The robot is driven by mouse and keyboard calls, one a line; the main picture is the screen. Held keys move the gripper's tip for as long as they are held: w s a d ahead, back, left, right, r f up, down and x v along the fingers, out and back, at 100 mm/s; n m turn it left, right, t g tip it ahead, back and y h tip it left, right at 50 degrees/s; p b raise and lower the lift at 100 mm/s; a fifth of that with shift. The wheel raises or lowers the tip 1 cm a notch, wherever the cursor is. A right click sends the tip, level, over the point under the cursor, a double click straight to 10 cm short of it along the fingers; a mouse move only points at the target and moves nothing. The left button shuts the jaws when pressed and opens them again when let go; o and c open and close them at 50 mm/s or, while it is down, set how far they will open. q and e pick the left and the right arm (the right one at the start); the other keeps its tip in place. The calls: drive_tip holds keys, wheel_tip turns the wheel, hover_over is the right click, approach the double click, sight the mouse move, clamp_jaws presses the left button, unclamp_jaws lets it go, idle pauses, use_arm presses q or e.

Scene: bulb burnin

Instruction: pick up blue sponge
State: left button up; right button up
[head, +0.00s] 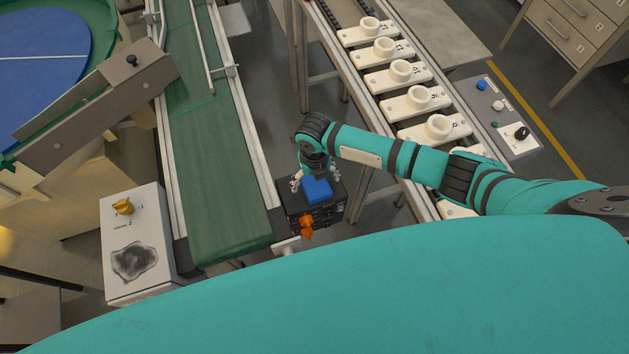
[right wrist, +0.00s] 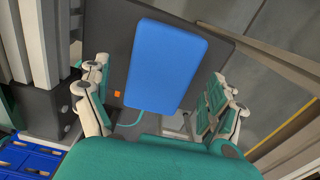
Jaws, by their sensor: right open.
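The blue sponge (head: 317,190) lies on top of a small black box (head: 331,212) beside the end of the green conveyor. In the right wrist view the sponge (right wrist: 168,65) is a rounded blue block lying on a dark flat surface. My right gripper (head: 311,182) is over the box at the sponge. In the right wrist view my right gripper (right wrist: 163,105) is open, with one finger on each side of the sponge and gaps between. Whether the fingers reach down to the sponge's height is hard to tell. My left gripper is not in view.
The green conveyor (head: 222,180) runs left of the box. A line of cream socket holders (head: 415,101) runs at the right. A white control box (head: 135,245) with a yellow knob and a dark smudge stands at the left. An orange part (head: 306,228) sits on the box's front.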

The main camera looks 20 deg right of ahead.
drive_tip(key=shift+f, duration=0.75)
drive_tip(key=c, duration=0.9)
drive_tip(key=shift+c, duration=0.2)
drive_tip(key=shift+r, duration=0.15)
wheel_tip(320, 180, up, 10)
drive_tip(key=shift+f+b, duration=0.1)
drive_tip(key=shift+b, duration=0.2)
